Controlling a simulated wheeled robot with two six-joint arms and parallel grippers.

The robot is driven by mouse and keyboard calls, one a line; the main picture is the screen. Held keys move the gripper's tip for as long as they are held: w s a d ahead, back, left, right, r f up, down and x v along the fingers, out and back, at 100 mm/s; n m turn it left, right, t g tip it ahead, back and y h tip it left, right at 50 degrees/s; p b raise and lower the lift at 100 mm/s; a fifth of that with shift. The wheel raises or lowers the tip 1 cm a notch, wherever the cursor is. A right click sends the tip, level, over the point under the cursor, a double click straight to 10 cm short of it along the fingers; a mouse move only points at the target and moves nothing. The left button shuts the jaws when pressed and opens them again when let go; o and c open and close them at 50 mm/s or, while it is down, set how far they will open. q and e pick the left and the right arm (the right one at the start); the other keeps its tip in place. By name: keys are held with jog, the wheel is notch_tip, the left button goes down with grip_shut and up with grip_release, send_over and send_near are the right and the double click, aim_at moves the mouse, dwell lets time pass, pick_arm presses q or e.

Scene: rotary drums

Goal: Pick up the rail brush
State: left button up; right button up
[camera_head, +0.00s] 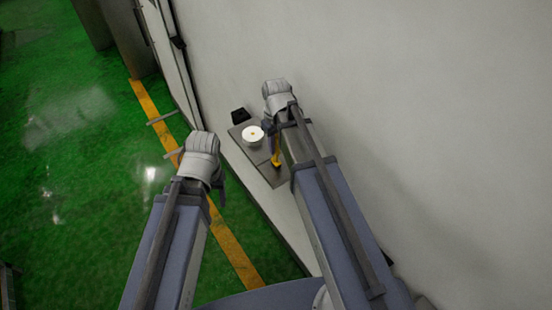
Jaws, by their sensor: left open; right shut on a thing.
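A small yellow-orange object (277,160), which looks like the rail brush, is beside the white bowl at the front part of a narrow grey ledge. My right gripper (276,143) reaches over the ledge from the right and is shut on it. The wrist and arm hide much of the fingers and part of the brush. I cannot tell whether the brush still touches the ledge. My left gripper (219,187) is open and apart from the brush, left of the ledge above the floor side. Its wrist hides most of its fingers.
A white bowl (253,134) with a small orange spot inside stands on the grey ledge (270,178), close to the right gripper. A dark block (240,115) is at the ledge's far end. A pale wall (430,120) rises right. Green floor (70,200) with a yellow stripe lies left.

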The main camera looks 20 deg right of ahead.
grip_shut()
pick_arm(q)
jog(key=shift+r, duration=0.1)
pick_arm(e)
jog(key=shift+r, duration=0.1)
pick_arm(q)
notch_tip(320, 180, up, 10)
jog(key=p, duration=1)
pick_arm(e)
notch_tip(320, 180, up, 10)
jog(key=shift+f, duration=0.1)
jog(key=shift+w, duration=0.1)
